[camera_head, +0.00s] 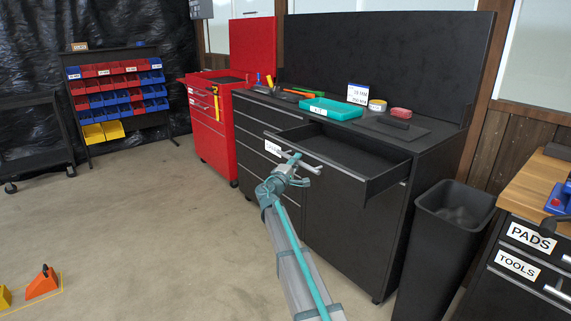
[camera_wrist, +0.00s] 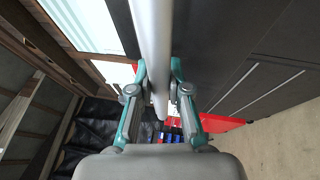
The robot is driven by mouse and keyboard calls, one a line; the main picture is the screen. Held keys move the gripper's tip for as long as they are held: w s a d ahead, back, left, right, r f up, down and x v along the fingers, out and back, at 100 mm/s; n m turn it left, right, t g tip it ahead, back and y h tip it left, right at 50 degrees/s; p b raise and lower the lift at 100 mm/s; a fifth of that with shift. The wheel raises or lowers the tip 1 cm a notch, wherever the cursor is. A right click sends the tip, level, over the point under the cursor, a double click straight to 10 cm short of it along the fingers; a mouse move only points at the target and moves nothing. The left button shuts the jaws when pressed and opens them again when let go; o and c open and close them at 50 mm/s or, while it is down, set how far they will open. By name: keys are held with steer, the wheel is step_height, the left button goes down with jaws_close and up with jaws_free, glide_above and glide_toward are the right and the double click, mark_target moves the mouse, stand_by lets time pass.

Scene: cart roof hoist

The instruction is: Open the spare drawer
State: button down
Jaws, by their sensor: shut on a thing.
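A black drawer (camera_head: 388,179) at the top of the black cabinet stands well pulled out, and its inside looks empty. A white label (camera_head: 272,148) sits at the left of its front, too small to read surely. A pale bar handle (camera_head: 335,170) runs along the front. My gripper (camera_head: 296,163) is shut on this handle, near its left part. In the wrist view, the handle (camera_wrist: 150,40) passes between the two fingers of my gripper (camera_wrist: 158,88). The fingers hide part of the drawer front.
A teal tray (camera_head: 332,109), a price sign (camera_head: 357,94) and tools lie on the cabinet top. A red tool cabinet (camera_head: 210,125) stands to the left. A black bin (camera_head: 448,220) stands close at the right, beside a wood-topped bench (camera_head: 540,187). The floor at left is mostly clear.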

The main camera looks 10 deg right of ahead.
steer(key=shift+s+a, duration=0.15)
steer(key=shift+a, duration=0.1)
steer(key=c, duration=1.1)
jaws_free()
steer(key=v, duration=1.2)
